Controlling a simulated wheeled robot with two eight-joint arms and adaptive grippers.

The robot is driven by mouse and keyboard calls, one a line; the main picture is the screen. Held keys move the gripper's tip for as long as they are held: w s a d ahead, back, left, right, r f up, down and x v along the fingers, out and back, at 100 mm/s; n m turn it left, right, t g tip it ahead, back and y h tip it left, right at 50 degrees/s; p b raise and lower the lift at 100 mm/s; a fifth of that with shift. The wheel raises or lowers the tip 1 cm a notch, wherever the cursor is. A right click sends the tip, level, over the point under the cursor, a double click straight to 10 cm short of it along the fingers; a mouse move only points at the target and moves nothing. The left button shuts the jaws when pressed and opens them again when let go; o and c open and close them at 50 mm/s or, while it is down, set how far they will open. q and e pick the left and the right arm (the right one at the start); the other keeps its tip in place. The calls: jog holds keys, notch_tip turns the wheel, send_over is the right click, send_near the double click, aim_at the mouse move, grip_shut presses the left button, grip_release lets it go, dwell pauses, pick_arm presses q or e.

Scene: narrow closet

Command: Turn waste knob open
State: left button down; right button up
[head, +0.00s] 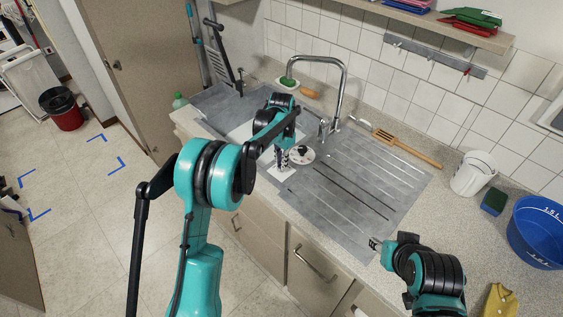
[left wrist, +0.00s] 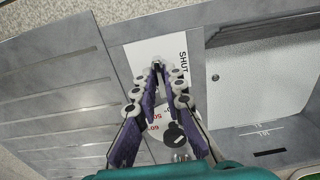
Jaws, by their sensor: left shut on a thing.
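A white plate (left wrist: 150,54) with the word SHUT lies on the grey sink top beside the basin. It shows as a small white patch under my left gripper in the head view (head: 284,175). My left gripper (left wrist: 157,66) points down at this plate, its two purple-padded fingers closed together at the tips. The waste knob is mostly hidden between the fingertips, so its angle cannot be read. The left gripper also shows in the head view (head: 281,163). My right gripper (head: 378,244) is over the counter's front edge, too small to read its state.
A round white dial (head: 302,155) with red numbers and a black part sits close beside the left gripper. The tap (head: 342,80) arches behind. The ribbed drainboard (head: 365,180) is clear.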

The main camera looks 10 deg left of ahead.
dwell(0.5)
pick_arm(q)
jog(key=c, duration=1.6)
grip_release()
notch_tip(320, 180, up, 12)
